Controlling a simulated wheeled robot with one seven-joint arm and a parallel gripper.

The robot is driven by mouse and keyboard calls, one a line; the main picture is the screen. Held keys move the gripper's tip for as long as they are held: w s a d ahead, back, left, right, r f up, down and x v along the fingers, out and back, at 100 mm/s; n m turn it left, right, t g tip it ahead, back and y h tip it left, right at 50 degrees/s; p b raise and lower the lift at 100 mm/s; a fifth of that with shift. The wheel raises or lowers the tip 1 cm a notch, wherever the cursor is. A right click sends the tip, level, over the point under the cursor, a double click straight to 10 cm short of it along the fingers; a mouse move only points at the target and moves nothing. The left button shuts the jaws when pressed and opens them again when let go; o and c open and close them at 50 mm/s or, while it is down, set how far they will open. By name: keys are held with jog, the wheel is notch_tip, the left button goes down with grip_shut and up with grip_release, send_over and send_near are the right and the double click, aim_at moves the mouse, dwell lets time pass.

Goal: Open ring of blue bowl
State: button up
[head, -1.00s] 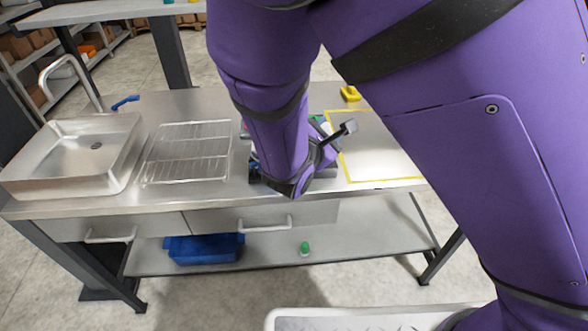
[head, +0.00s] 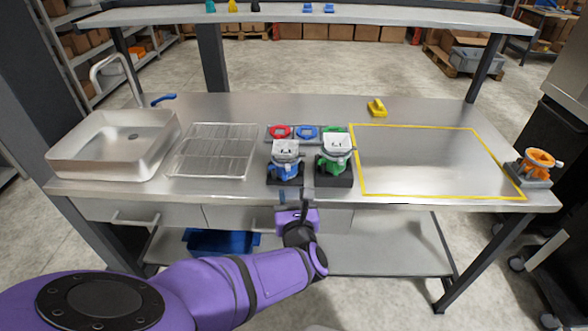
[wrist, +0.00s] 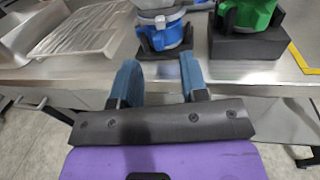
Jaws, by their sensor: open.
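The blue bowl (head: 285,168) is a blue dispenser with a pale square hopper on top, standing upright on a black base at the front of the steel counter. Its lower blue part also shows in the wrist view (wrist: 160,32), at the top edge, with the hopper cut off. I cannot clearly tell its ring from the rest of the blue body. My gripper (head: 295,194) is open, just in front of the counter's front edge and below the blue bowl. In the wrist view its two blue fingers (wrist: 161,75) are apart with nothing between them, short of the bowl.
A green dispenser (head: 335,160) stands close on the right of the blue one. Behind them is a panel with red (head: 280,131), blue (head: 306,132) and green rings. A wire rack (head: 215,152) and sink (head: 112,145) lie left. The yellow-outlined area (head: 435,160) is clear.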

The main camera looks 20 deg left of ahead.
aim_at(288, 169)
jog(key=x, duration=0.9)
jog(key=shift+w, duration=0.15)
grip_shut()
